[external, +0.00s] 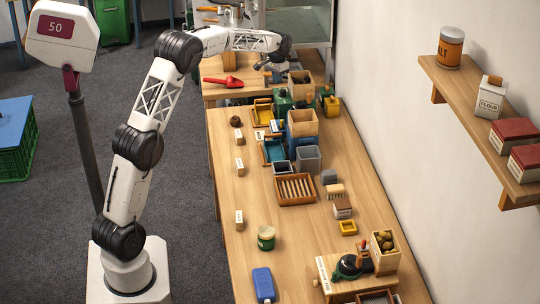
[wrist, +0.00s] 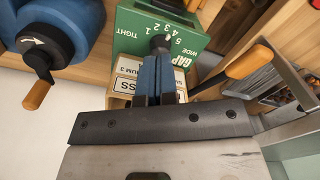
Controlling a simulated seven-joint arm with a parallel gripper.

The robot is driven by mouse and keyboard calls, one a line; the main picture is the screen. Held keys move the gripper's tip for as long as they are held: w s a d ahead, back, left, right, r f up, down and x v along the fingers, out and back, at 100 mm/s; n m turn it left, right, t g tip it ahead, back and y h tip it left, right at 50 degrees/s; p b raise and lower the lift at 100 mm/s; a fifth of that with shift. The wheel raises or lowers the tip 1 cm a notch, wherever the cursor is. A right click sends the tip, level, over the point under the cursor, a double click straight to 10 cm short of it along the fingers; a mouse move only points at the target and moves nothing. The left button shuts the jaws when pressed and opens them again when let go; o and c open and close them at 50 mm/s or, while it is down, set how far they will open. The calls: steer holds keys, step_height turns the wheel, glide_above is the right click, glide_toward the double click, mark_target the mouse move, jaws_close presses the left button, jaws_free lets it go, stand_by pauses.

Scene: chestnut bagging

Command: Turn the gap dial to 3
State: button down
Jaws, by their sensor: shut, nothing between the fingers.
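The gap dial is on a green panel (wrist: 128,30) in the wrist view, marked TIGHT, WIDE and the numbers 1 to 5, printed upside down in this view. A dark knob (wrist: 160,42) stands in front of the numbers. Its pointer is too small to read. My gripper (wrist: 158,62) has its blue fingers shut and empty, with the tips right at the knob. I cannot tell whether they touch it. In the external view my gripper (external: 272,68) is low over the far table; the dial cannot be made out there.
A blue drum with a crank and orange handle (wrist: 38,95) is at left in the wrist view. Another orange-handled lever (wrist: 247,62) is at right. White labels sit below the panel. A red scoop (external: 222,81) lies left of my gripper. Bins crowd the near table (external: 265,225).

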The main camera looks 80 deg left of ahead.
glide_above(277, 99)
steer(key=a, duration=0.2)
steer(key=shift+w+d+f, duration=0.1)
steer(key=shift+f, duration=1.05)
steer(key=shift+w+d+f, duration=0.1)
steer(key=shift+f, duration=1.8)
steer(key=shift+s+d+f, duration=0.1)
steer(key=shift+f, duration=0.15)
steer(key=shift+w+d, duration=0.4)
steer(key=shift+d, duration=0.2)
steer(key=shift+s+d+f, duration=0.1)
steer(key=shift+s+d, duration=0.1)
steer(key=shift+s, duration=0.2)
steer(key=shift+a+r, duration=0.25)
steer(key=shift+r, duration=0.45)
step_height(277, 99, up, 6)
steer(key=shift+a+r, duration=0.15)
steer(key=shift+a, duration=0.05)
